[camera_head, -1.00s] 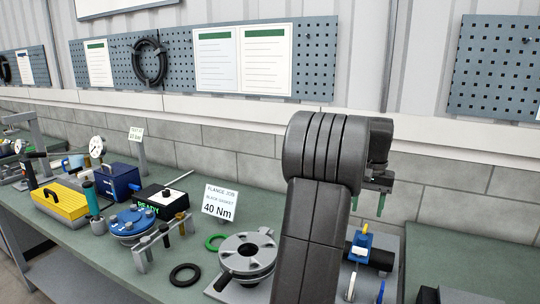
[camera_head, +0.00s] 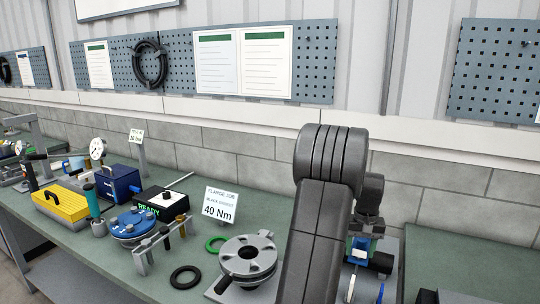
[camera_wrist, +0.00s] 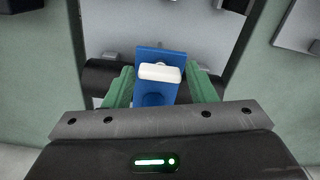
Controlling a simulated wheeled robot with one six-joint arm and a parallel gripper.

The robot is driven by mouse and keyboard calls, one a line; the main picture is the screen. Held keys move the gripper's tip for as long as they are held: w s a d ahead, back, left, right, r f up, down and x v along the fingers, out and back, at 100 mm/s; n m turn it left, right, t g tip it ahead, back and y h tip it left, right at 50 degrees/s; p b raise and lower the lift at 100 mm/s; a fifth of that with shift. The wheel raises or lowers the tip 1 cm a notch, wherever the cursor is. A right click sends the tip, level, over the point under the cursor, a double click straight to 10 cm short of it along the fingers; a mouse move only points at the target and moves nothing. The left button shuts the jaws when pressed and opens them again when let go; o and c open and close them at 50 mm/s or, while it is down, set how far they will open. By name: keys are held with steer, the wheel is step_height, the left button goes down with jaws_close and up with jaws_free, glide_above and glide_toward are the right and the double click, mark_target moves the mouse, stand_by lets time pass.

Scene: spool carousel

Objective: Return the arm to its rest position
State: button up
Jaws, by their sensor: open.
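My gripper (camera_wrist: 163,78) is open in the wrist view, its two green fingers apart. A blue block with a white bar (camera_wrist: 160,72) shows between the fingers. I cannot tell whether either finger touches it. In the head view my dark arm rises in front of the bench and bends over. My gripper (camera_head: 367,230) points down at the right, partly hidden behind my arm. The blue block (camera_head: 358,250) shows just below it, on the fixture at the bench's right.
A bolted flange (camera_head: 248,258) stands left of my arm, with a black ring (camera_head: 185,277) and a green ring (camera_head: 215,244) beside it. A "40 Nm" sign (camera_head: 220,205) stands behind. A block wall (camera_head: 430,195) closes the back. Another dark part (camera_head: 430,296) is at lower right.

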steer(key=n, duration=0.7)
steer(key=shift+b, duration=0.3)
steer(key=n, duration=0.4)
steer(key=shift+b, duration=0.3)
steer(key=shift+n, duration=1.9)
